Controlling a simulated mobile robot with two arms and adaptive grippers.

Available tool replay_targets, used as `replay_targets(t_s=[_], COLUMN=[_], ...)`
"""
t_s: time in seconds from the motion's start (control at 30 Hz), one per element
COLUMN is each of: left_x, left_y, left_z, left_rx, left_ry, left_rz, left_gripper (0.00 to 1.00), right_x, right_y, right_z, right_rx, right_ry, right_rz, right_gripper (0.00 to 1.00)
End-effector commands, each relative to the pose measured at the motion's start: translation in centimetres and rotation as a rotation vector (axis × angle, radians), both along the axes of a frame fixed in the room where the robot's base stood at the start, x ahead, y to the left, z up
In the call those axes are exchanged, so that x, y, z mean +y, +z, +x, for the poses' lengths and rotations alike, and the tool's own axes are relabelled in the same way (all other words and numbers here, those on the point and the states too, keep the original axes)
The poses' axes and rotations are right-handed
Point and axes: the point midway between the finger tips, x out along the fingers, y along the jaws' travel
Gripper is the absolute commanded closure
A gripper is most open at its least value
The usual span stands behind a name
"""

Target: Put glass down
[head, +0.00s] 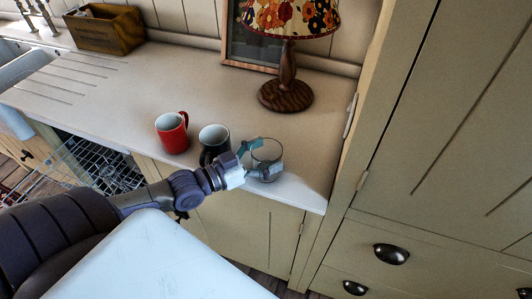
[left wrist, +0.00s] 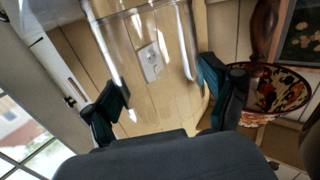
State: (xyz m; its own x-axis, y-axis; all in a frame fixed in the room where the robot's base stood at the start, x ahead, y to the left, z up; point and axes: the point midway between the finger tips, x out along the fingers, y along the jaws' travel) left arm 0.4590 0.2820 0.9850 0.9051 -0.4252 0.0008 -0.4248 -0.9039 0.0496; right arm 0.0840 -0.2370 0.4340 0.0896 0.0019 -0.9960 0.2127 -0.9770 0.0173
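A clear drinking glass (head: 267,151) is at the front edge of the worktop, right of the dark mug. My left gripper (head: 262,160) has its fingers on either side of it. In the left wrist view the see-through glass (left wrist: 152,62) fills the space between the two dark finger pads (left wrist: 160,95), which appear to touch its sides. The glass looks upright in the head view. I cannot tell whether its base touches the worktop (head: 215,95). My right gripper is not in view.
A dark mug (head: 213,139) stands just left of the glass, and a red mug (head: 172,133) further left. A lamp (head: 286,91) and a picture frame (head: 247,47) stand behind. A tall cupboard (head: 440,130) closes the right side. An open dishwasher rack (head: 100,165) is at left.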

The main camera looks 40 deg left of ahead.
Motion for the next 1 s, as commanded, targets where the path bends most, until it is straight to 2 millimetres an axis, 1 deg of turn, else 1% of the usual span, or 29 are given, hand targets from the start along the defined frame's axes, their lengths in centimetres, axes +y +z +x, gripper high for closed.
replay_targets(t_s=[0.33,0.43,0.57,0.8,1.0], left_x=[0.0,0.0,0.6,2.0,2.9], left_y=[0.0,0.3,0.0,0.0,0.2], left_z=[0.0,-0.1,-1.3,-4.4,-6.2], left_rx=[0.0,0.001,0.006,0.007,0.003], left_ry=[0.0,0.0,0.002,0.001,0.001], left_rz=[0.0,0.0,0.002,0.002,0.0], left_gripper=[0.0,0.0,0.0,0.0,0.0], right_x=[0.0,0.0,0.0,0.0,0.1], right_y=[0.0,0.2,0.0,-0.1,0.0], right_z=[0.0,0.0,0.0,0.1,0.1], right_rx=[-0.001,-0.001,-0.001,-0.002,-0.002], right_ry=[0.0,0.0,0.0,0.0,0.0], right_rz=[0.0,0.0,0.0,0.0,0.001], right_gripper=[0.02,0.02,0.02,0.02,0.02])
